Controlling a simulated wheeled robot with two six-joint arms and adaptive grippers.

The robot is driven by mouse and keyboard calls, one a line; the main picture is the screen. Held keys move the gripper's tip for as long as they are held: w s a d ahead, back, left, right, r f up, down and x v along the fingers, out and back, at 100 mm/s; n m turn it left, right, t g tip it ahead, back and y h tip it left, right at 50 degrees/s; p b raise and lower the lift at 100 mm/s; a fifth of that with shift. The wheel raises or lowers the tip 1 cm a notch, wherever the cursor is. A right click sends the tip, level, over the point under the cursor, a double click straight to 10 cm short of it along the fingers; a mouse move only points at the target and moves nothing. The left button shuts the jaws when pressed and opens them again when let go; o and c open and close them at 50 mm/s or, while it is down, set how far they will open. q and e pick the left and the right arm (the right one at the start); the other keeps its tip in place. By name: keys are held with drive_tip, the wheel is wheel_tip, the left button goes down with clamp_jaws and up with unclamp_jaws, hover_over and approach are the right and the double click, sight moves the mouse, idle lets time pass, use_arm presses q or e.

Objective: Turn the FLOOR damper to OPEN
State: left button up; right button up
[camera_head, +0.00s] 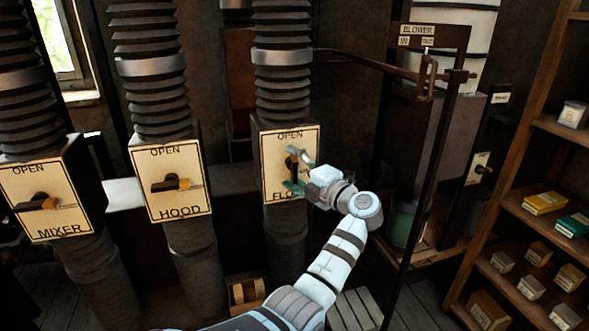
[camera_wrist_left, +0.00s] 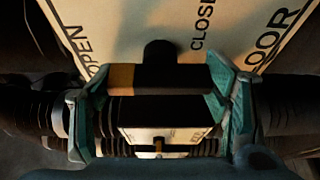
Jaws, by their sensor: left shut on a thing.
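My left gripper (camera_head: 296,173) is at the plate, one finger above the other. In the left wrist view my left gripper (camera_wrist_left: 160,105) is shut on the damper handle (camera_wrist_left: 160,79), a dark bar with an orange end. The bar lies along the line from OPEN to FLOOR on the plate (camera_wrist_left: 140,25), its orange end toward OPEN. The gripper partly covers the handle in the head view. My right gripper is in neither view.
The HOOD damper (camera_head: 178,184) and MIXER damper (camera_head: 45,203) stand to the left, orange handle ends pointing right. A BLOWER frame (camera_head: 432,38) with a dark post and rod stands close right of my arm. Shelves (camera_head: 530,215) with boxes are at the far right.

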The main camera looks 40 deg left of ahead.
use_arm(q)
drive_tip(key=o, duration=1.2)
drive_tip(key=shift+c, duration=0.2)
drive_tip(key=v, duration=1.2)
drive_tip(key=shift+a, duration=0.1)
